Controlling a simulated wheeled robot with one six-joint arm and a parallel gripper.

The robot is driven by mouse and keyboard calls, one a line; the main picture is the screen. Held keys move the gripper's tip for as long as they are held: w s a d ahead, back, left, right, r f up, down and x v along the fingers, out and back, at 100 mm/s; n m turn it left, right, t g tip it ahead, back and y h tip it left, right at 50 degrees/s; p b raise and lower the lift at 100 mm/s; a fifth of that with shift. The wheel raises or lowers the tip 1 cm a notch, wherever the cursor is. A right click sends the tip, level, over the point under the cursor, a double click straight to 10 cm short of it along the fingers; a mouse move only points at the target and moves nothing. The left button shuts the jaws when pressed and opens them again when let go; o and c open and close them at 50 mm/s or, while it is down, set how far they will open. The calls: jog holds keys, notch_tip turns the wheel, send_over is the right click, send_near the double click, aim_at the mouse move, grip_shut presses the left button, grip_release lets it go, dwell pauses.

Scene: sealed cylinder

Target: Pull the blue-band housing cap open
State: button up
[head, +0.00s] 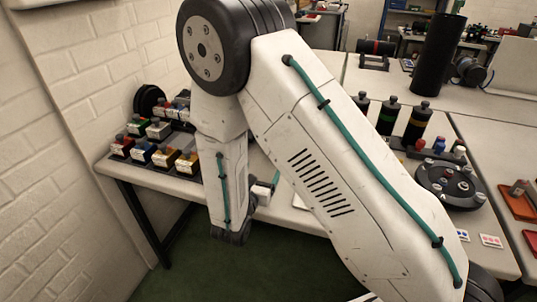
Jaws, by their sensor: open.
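My arm crosses the middle of the head view and bends down to a dark wrist over the near table edge. My gripper (262,192) shows only in part beside the wrist, at the table edge; its fingertips are not clear. The gripper is well apart from these cylinders and no held thing shows.
A rack of coloured boxes (153,143) stands on the left table end beside a white brick wall. A round dark holder (450,184), a tall black cylinder (438,55) and a red-banded lying cylinder (376,47) are at the right. Green floor (200,262) lies below the table.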

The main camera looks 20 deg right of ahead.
jog(key=x, duration=0.8)
jog(key=shift+d+r, duration=0.25)
jog(key=shift+d, duration=0.15)
